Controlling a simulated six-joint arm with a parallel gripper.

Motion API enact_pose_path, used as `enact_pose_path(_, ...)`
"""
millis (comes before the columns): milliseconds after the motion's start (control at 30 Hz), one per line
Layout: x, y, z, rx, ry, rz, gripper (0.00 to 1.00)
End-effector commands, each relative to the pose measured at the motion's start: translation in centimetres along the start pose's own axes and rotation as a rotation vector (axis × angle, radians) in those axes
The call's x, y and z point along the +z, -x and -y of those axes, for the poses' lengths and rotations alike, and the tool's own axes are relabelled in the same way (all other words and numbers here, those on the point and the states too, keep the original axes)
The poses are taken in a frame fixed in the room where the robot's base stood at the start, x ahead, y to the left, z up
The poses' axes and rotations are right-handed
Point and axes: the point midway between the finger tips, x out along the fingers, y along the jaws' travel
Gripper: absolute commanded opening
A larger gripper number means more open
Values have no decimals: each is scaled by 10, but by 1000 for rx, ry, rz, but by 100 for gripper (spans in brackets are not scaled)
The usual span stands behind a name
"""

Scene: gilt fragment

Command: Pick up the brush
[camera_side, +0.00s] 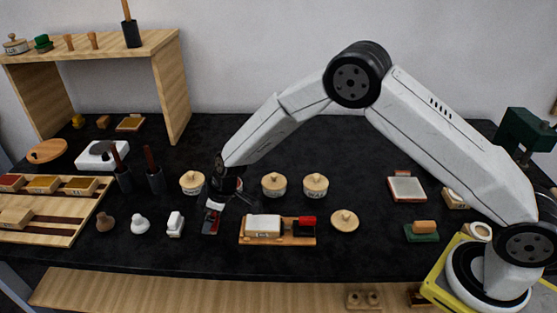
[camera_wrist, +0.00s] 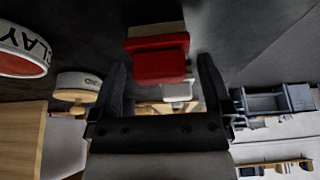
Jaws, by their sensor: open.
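I cannot tell for certain which thing is the brush. In the side view, two dark cups hold upright dark-red handles, the left one (camera_side: 118,160) and the right one (camera_side: 150,160); whatever is below the handles is hidden. A small red, white and dark piece (camera_side: 211,217) lies on the black table. My gripper (camera_side: 230,197) is low over the table, just above and right of that piece. In the wrist view my gripper (camera_wrist: 162,62) is open, with its dark fingers apart. A red block-like thing (camera_wrist: 158,62) shows between and beyond them; contact cannot be judged.
Lidded round jars (camera_side: 192,182) (camera_side: 273,184) (camera_side: 315,185) flank my gripper. A wooden tray (camera_side: 278,242) with a white and a red block lies in front. Small white and brown pieces (camera_side: 140,224) stand left. A wooden shelf (camera_side: 165,85) stands back left. The table's back middle is clear.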

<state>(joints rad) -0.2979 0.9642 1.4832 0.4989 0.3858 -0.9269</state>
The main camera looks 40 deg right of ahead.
Motion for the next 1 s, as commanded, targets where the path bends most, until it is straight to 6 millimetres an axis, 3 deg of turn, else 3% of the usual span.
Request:
enact_pose_path(300,0,0,0,0,0,0,100)
enact_pose_path(367,0,0,0,0,0,0,84)
enact_pose_path(567,0,0,0,0,0,0,21)
enact_pose_path(1000,-2,5,0,0,0,-1,20)
